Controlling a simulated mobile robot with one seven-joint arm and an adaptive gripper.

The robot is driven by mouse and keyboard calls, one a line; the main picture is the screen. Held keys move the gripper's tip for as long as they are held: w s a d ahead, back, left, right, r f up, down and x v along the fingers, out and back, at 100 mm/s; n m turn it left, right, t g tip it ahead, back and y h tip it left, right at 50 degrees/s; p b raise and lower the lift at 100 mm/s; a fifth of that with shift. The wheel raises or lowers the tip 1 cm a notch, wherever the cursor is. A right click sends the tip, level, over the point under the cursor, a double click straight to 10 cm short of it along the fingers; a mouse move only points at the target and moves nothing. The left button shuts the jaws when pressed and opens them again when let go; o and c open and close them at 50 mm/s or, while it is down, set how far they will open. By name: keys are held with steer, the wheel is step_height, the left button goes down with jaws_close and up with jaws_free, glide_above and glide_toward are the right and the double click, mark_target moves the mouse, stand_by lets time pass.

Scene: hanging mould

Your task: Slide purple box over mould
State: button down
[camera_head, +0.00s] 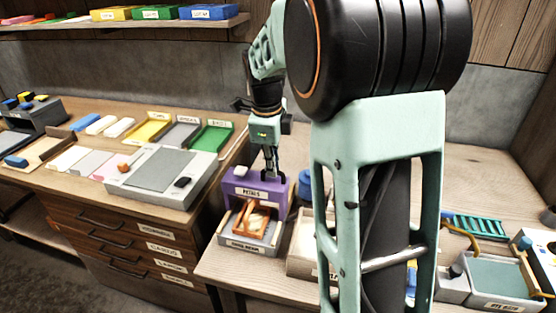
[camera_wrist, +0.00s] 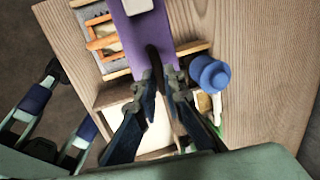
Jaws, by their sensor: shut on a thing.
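The purple box (camera_head: 235,187), with a white label on its front, stands like a bridge above a grey tray (camera_head: 236,241) on the right-hand bench. It also shows in the wrist view (camera_wrist: 135,38). An orange frame with a pale middle, seemingly the mould (camera_head: 256,222), is under and in front of the box, within the tray; the wrist view shows it to the left of the box (camera_wrist: 100,30). My gripper (camera_head: 270,177) points down at the box's top right part. The exact contact is partly hidden.
A blue round container (camera_wrist: 209,73) stands close to the right of the box. An open wooden bin (camera_head: 303,249) is beside the tray. A grey slab (camera_head: 160,172) and coloured trays lie on the left bench. My arm hides much of the right bench.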

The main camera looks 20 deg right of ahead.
steer(key=shift+s+a+b, duration=0.25)
steer(key=shift+s+a, duration=0.45)
steer(key=shift+s, duration=0.25)
steer(key=shift+s+a+b, duration=0.2)
steer(key=shift+s+a, duration=0.45)
steer(key=shift+s, duration=0.25)
steer(key=c, duration=2)
jaws_free()
steer(key=shift+s, duration=0.15)
steer(key=r, duration=0.4)
steer(key=s+a+r, duration=0.1)
steer(key=r, duration=0.6)
steer(key=shift+s+a+r, duration=0.15)
steer(key=shift+s+r, duration=0.25)
